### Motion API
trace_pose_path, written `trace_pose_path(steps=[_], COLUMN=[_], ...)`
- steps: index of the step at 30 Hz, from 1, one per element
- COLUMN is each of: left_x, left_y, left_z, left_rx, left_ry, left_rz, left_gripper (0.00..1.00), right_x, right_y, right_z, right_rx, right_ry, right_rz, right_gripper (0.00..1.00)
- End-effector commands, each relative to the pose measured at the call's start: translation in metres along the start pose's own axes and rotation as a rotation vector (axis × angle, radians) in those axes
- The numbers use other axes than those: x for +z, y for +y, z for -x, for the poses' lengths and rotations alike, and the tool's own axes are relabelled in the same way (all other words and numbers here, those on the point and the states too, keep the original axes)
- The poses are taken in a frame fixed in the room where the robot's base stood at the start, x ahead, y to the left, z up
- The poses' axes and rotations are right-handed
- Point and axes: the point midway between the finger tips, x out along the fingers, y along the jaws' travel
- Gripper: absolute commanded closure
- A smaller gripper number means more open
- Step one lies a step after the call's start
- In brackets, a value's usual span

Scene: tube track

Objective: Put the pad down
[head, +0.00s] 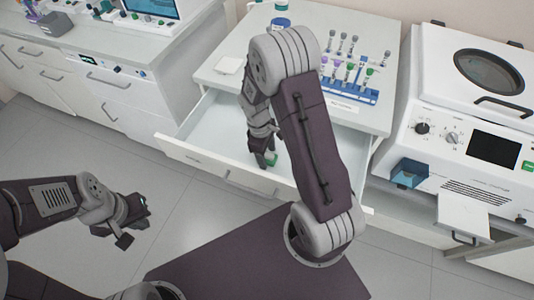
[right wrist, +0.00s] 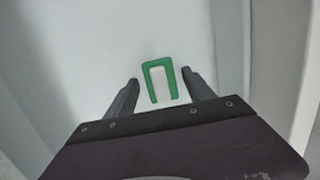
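The pad, a small green-rimmed piece with a white middle (right wrist: 160,83), appears in the right wrist view over the pale floor of the open drawer. In the head view a bit of its green (head: 272,158) shows at my right gripper (head: 264,157), which reaches down into the drawer (head: 208,128). The right fingers (right wrist: 160,77) stand on either side of the pad with a visible gap at each side. I cannot tell whether the pad touches the drawer floor. My left gripper (head: 135,221) is open and empty, above the grey floor at the left.
On the counter above the drawer are a blue rack of tubes (head: 350,88), a white square dish (head: 229,65) and a blue-lidded jar (head: 280,27). A white machine (head: 465,130) stands at the right. The drawer's left part is clear.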

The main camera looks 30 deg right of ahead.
Motion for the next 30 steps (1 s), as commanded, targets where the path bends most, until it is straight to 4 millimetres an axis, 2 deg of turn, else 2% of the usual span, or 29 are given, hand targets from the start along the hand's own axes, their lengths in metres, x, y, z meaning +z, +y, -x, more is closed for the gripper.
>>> trace_pose_path(steps=[4, 7, 15, 19, 24, 30], left_x=[0.0, -0.001, -0.002, -0.002, -0.002, -0.002], left_y=[0.0, 0.0, 0.0, 0.0, 0.001, 0.001], left_z=[0.002, 0.006, 0.019, 0.022, 0.024, 0.023], left_rx=[0.0, 0.0, 0.0, 0.0, 0.0, 0.0], left_ry=[0.0, 0.0, 0.0, 0.0, 0.0, 0.0], left_rz=[0.0, 0.0, 0.0, 0.0, 0.0, 0.0], left_gripper=[1.0, 1.0, 1.0, 1.0, 1.0, 1.0], right_x=[0.0, 0.0, 0.0, 0.0, 0.0, 0.0], right_y=[0.0, 0.001, 0.001, 0.001, 0.0, 0.0], right_z=[0.003, 0.018, 0.088, 0.111, 0.124, 0.124], right_rx=[0.0, 0.003, 0.004, 0.003, 0.001, 0.0], right_ry=[0.0, 0.003, 0.005, 0.002, 0.001, 0.0], right_rz=[0.0, 0.0, -0.001, 0.001, 0.001, 0.0], right_gripper=[0.38, 0.38, 0.38, 0.38, 0.38, 0.38])
